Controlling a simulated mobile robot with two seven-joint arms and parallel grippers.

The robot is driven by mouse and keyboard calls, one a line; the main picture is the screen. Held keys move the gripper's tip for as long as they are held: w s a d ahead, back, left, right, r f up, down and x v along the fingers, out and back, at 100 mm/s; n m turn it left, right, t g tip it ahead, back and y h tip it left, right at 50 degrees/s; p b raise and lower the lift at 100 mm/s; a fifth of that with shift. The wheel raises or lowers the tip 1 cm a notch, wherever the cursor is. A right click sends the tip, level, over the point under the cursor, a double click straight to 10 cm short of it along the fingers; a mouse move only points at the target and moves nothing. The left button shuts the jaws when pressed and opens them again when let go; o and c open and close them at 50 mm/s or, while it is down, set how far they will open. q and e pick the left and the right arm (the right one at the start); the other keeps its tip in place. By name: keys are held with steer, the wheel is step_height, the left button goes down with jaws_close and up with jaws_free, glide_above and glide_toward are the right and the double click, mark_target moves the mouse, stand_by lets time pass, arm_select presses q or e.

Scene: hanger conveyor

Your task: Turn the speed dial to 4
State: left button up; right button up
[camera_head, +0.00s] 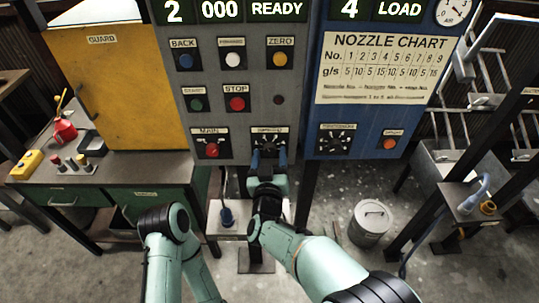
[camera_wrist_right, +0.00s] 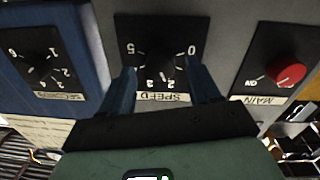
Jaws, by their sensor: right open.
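The speed dial (camera_wrist_right: 160,68) is a black knob on a black numbered plate, seen upside down in the right wrist view with its SPEED label. In the head view the dial (camera_head: 268,139) is low on the grey panel, partly behind my gripper. Its pointer setting is too dark to read. My right gripper (camera_head: 268,160) is right in front of it. In the wrist view its two blue fingers (camera_wrist_right: 162,84) are open, one on each side of the knob; I cannot tell whether they touch it. My left arm shows at lower left; its gripper is not in view.
The red MAIN switch (camera_head: 211,150) is left of the dial, and the blue panel's selector dial (camera_head: 336,140) is to its right. The red STOP button (camera_head: 236,103) is above. A display (camera_head: 173,11) reads 2. A lidded bin (camera_head: 370,222) stands on the floor.

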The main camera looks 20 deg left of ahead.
steer(key=shift+w, duration=0.1)
steer(key=c, duration=1)
steer(key=shift+f+m+b, duration=0.15)
steer(key=shift+m+b, duration=0.95)
steer(key=shift+b, duration=0.2)
steer(key=shift+c, duration=0.2)
steer(key=m+b, duration=0.6)
steer(key=m, duration=0.2)
steer(key=shift+d+m+g+b, duration=0.1)
steer(key=shift+m+g+b, duration=0.2)
steer(key=shift+m+b, duration=0.1)
steer(key=m+b, duration=0.2)
steer(key=m, duration=0.2)
steer(key=shift+y+b, duration=0.4)
arm_select(q)
step_height(320, 180, down, 12)
steer(key=w+t+b, duration=0.1)
steer(key=w, duration=0.1)
steer(key=shift+a+f, duration=0.15)
steer(key=shift+a, duration=0.25)
arm_select(e)
steer(key=shift+m, duration=1.2)
arm_select(q)
steer(key=shift+w, duration=0.15)
